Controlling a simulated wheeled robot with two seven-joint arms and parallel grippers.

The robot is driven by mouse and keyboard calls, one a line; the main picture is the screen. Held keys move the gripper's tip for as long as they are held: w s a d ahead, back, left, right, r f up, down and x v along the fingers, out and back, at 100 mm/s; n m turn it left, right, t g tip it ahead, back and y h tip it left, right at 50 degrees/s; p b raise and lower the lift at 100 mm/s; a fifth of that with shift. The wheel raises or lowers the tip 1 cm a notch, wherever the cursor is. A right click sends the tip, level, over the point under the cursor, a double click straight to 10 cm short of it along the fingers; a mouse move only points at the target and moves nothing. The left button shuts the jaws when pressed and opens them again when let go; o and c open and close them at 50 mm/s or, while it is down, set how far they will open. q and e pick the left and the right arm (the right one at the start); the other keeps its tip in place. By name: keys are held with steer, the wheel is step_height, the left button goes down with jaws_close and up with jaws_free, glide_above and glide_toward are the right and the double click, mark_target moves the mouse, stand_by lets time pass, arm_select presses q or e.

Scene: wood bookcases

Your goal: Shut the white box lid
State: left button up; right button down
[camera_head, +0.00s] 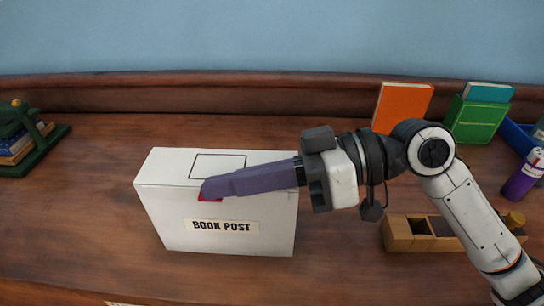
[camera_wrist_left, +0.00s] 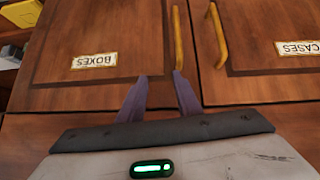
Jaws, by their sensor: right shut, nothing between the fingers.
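The white box (camera_head: 224,233) with a "BOOK POST" label (camera_head: 222,226) stands on the wooden top. Its white lid (camera_head: 172,165), with a black rectangle outline, lies flat across the top and looks closed. A small red patch (camera_head: 207,198) shows at the front edge, partly hidden by my right gripper (camera_head: 203,190). The right gripper is shut and empty, its purple fingers lying over the lid's front right part; I cannot tell if they touch it. My left gripper (camera_wrist_left: 160,78) shows only in the left wrist view, fingers apart and empty, before wooden cupboard doors.
A wooden tray with compartments (camera_head: 398,236) and a purple bottle (camera_head: 522,178) are at right. A green book rack (camera_head: 42,150) is at far left. Cupboard doors have yellow handles (camera_wrist_left: 217,35).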

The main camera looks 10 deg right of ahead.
steer(key=s+d+r+p, duration=0.1)
steer(key=s+d+r, duration=0.1)
steer(key=d+r, duration=0.4)
steer(key=v, duration=0.3)
steer(key=shift+d+f+p, duration=0.2)
steer(key=shift+d+p, duration=0.05)
steer(key=shift+p, duration=0.05)
